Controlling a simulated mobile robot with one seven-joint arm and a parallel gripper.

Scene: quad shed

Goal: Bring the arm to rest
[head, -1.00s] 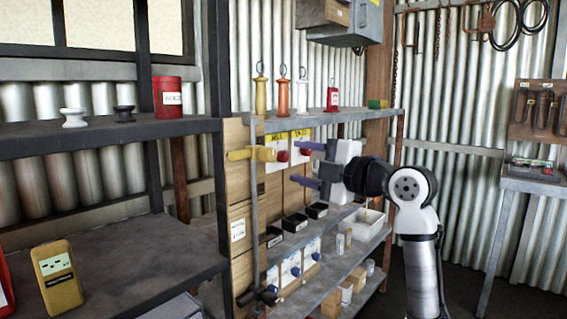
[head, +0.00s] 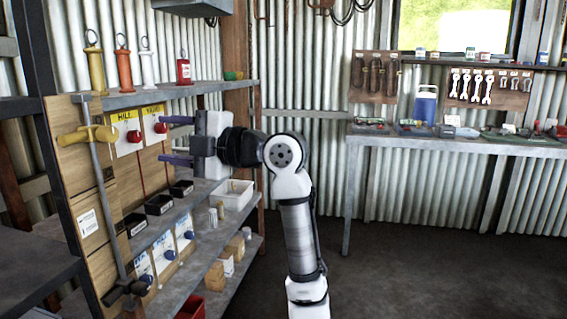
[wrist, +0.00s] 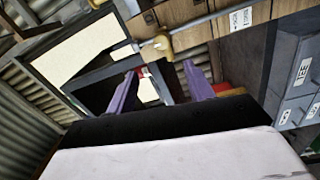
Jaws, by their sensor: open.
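My gripper (head: 170,140) has two purple fingers spread apart with nothing between them. It points left in front of the shelf unit, level with the board that carries two labelled panels with red knobs. The upper fingertip appears close to the right red knob (head: 160,127); I cannot tell whether they touch. The left red knob (head: 134,136) is further left. A yellow-handled lever on a grey rod (head: 92,134) stands left of the panels. In the wrist view my gripper (wrist: 160,70) is also open, with the yellow lever part (wrist: 163,44) beyond the fingers.
The shelf unit (head: 185,90) holds several ring-topped tags and a red can (head: 184,70). Black bins and a white tray (head: 232,195) sit lower. A workbench (head: 450,143) with tools stands at the back right. The floor (head: 420,250) right of my arm is clear.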

